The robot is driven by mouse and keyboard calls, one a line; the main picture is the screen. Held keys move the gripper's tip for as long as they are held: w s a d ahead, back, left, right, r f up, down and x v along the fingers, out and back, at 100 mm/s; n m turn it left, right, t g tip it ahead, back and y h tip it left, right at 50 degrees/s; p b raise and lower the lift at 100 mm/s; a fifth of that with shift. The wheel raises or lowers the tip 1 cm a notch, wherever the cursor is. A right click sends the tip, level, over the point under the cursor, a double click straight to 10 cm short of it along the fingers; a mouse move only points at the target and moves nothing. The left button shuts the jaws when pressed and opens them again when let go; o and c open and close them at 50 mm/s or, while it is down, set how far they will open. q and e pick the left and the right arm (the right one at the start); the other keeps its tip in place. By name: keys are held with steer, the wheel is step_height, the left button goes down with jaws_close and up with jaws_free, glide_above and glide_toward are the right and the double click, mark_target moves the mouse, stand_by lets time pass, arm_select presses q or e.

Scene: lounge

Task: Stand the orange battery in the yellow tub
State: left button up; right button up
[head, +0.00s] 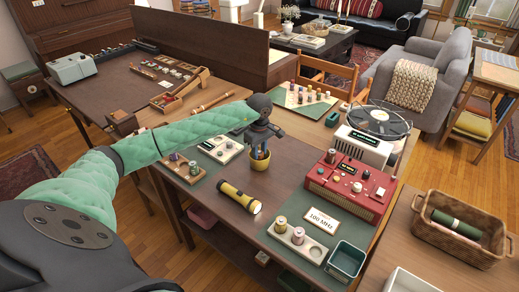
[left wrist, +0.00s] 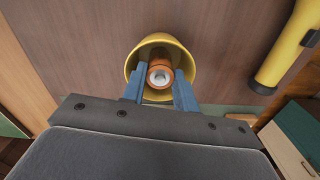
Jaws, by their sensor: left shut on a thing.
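The yellow tub (head: 259,164) stands on the brown table in the head view, directly below my left gripper (head: 261,150). In the left wrist view the tub (left wrist: 133,60) shows as a round yellow rim around the orange battery (left wrist: 160,74). The blue fingers of my left gripper (left wrist: 158,92) are shut on the battery from both sides. The battery's end with a pale round centre faces the wrist camera. It appears upright within the rim. Whether it touches the tub's floor cannot be seen. My right gripper is not in view.
A yellow and black flashlight (head: 238,196) lies in front of the tub. A red radio (head: 350,186) stands to the right. A teal bin (head: 345,261) and a wooden tray with spools (head: 300,241) are near the front edge. A tray (head: 220,148) lies left of the tub.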

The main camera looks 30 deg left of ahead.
arm_select(q)
steer(key=shift+f, duration=0.2)
steer(key=o, duration=0.7)
steer(key=shift+o, duration=0.4)
